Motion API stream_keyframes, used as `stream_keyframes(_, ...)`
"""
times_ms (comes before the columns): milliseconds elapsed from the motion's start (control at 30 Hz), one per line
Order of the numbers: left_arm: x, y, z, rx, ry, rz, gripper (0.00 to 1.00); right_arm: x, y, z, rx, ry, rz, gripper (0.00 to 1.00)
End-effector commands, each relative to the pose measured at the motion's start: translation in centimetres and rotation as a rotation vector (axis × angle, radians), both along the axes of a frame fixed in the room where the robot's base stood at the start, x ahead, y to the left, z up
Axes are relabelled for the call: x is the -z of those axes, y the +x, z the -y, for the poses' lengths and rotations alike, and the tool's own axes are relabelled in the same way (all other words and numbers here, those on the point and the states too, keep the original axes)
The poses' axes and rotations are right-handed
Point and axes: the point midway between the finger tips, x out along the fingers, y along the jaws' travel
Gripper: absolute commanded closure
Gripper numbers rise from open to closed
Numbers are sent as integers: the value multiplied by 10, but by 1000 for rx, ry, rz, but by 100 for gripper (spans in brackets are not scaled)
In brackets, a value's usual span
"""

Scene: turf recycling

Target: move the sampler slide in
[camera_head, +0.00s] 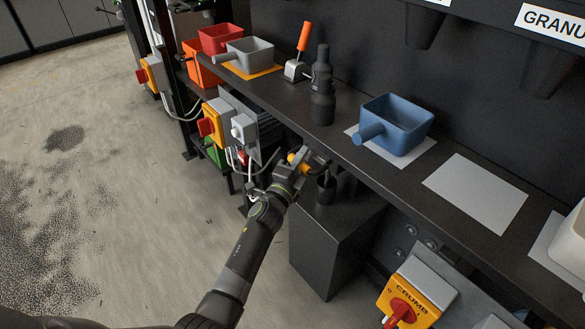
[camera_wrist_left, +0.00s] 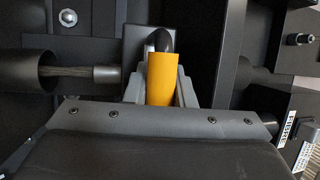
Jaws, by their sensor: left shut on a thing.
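My left gripper (camera_head: 304,160) reaches in below the front edge of the dark shelf, next to a black box-like housing. It is shut on the sampler slide's yellow handle (camera_wrist_left: 162,80), which has a black rounded tip and stands between the fingers in the left wrist view. Behind the handle is a dark grey block. To its left a dark rod (camera_wrist_left: 68,75) runs between a round opening and a grey sleeve (camera_wrist_left: 106,75). Most of the slide is hidden by the gripper in the head view. My right gripper is in neither view.
The dark shelf (camera_head: 335,133) above carries a blue scoop (camera_head: 398,125), a grey scoop (camera_head: 250,52), a red bin (camera_head: 219,38) and an orange-handled lever (camera_head: 304,37). A yellow switch box (camera_head: 214,125) hangs left of the gripper; another (camera_head: 405,298) is lower right. The floor at left is open.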

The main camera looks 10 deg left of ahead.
Motion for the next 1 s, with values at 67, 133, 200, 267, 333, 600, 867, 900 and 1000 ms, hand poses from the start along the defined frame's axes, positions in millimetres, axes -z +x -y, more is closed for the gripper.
stream_keyframes(67, -1, 1, 1, -1, 1, 0, 100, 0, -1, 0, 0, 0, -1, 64)
stream_keyframes(133, -2, 1, 1, -1, 1, 0, 100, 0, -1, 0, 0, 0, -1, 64)
stream_keyframes(200, -2, 1, 1, -1, 1, 1, 100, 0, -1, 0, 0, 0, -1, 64)
stream_keyframes(267, -2, 1, 1, -1, 1, 1, 76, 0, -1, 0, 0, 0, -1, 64)
stream_keyframes(333, -2, 1, 1, -1, 0, 1, 67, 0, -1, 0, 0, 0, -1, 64)
stream_keyframes(600, -1, 1, 1, -1, -1, -1, 56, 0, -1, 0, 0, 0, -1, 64)
stream_keyframes(867, -1, 1, 1, -1, 0, 0, 56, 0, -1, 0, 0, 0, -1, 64)
stream_keyframes(900, -1, 0, 1, -1, 0, 0, 56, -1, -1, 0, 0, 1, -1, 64)
stream_keyframes(1000, -1, -4, -1, -1, -1, -1, 56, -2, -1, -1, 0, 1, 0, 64)
